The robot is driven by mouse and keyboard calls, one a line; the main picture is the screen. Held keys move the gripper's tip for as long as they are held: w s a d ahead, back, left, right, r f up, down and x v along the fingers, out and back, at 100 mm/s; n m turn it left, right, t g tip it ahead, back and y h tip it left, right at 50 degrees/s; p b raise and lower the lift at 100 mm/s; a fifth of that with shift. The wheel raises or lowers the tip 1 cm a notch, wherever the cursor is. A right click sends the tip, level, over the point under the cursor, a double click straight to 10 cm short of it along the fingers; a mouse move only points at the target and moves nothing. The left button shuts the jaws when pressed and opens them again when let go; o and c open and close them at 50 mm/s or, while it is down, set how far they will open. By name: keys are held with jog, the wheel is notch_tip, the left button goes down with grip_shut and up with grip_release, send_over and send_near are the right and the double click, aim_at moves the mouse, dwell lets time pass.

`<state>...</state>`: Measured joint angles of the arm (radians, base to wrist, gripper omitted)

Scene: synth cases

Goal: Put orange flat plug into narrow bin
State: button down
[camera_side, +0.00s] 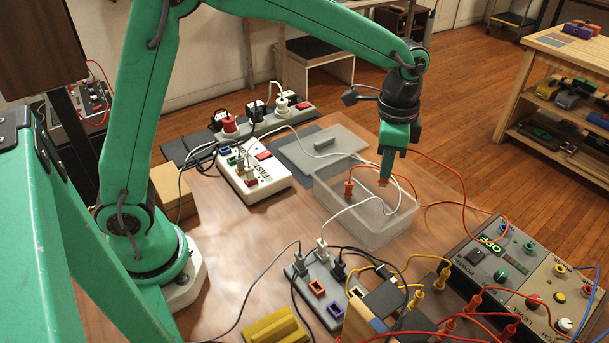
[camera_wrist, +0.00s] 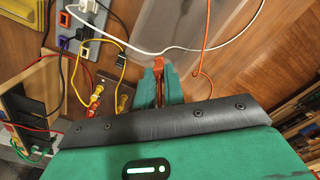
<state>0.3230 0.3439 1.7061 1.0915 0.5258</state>
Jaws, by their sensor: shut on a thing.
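My gripper (camera_side: 385,168) points down over the clear plastic bin (camera_side: 345,222), its fingers at about rim height or a little above. It is shut on the orange flat plug (camera_side: 383,181), whose end shows below the fingertips. In the wrist view the orange plug (camera_wrist: 158,64) sticks out between the green fingers of my gripper (camera_wrist: 160,78), with an orange cord beside it. The bin is rectangular and see-through. I cannot tell exactly how far the plug is from its walls.
A red-orange plug (camera_side: 348,187) shows at the bin's left side. A white cord crosses the bin. A white power strip (camera_side: 255,178) stands left, a grey socket strip (camera_side: 318,292) in front, and a control box (camera_side: 497,262) at right. Loose cords surround the bin.

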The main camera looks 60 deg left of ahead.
jog(key=shift+w+a+n, duration=0.4)
jog(key=shift+w+a, duration=0.35)
jog(key=shift+a, duration=0.1)
jog(key=shift+f, duration=0.15)
jog(key=shift+f, duration=2.3)
jog(key=c, duration=1.4)
grip_release()
